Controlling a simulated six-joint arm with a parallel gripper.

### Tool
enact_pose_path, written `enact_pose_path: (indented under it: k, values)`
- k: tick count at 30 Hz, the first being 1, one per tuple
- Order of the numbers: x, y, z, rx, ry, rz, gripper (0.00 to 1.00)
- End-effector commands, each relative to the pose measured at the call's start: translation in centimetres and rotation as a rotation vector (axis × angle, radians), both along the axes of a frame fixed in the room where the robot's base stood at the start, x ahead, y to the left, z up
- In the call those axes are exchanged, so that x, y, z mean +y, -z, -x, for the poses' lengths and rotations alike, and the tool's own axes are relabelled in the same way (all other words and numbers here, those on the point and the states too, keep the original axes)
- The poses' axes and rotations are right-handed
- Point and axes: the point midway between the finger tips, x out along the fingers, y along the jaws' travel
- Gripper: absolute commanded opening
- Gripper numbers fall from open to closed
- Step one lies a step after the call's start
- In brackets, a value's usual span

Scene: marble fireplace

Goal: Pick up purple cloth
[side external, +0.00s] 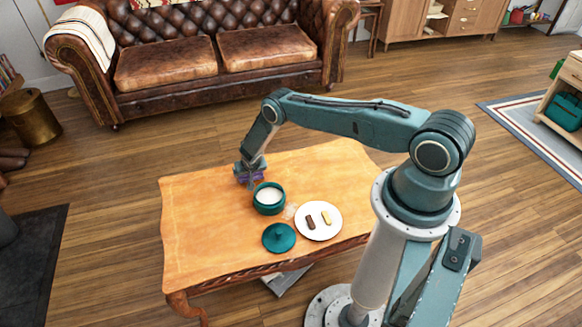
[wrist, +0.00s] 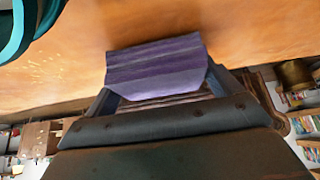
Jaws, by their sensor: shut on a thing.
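The purple cloth (wrist: 155,66) shows in the wrist view as a striped, folded piece between the fingertips of my gripper (wrist: 160,88). In the side external view a little of the purple cloth (side external: 250,177) shows at my gripper (side external: 248,182), over the left part of the wooden table (side external: 200,235). My gripper is shut on the cloth. Whether the cloth is clear of the tabletop or touching it, I cannot tell. Part of the cloth is hidden by the fingers.
A teal pot (side external: 269,208) with white contents stands just right of my gripper. Its teal lid (side external: 279,238) lies in front. A white plate (side external: 330,232) with two small bars is to the right. The table's left front is clear. A brown sofa (side external: 220,75) stands behind.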

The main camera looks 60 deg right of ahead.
Motion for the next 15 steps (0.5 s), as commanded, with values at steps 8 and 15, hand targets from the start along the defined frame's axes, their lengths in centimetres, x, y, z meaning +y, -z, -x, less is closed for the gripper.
enact_pose_path:
  k: [8,15]
  values:
    - [0.0,-2.9,-0.1,-0.002,0.0,0.0,0.68]
    - [0.0,-6.8,-0.1,-0.003,0.0,0.001,0.68]
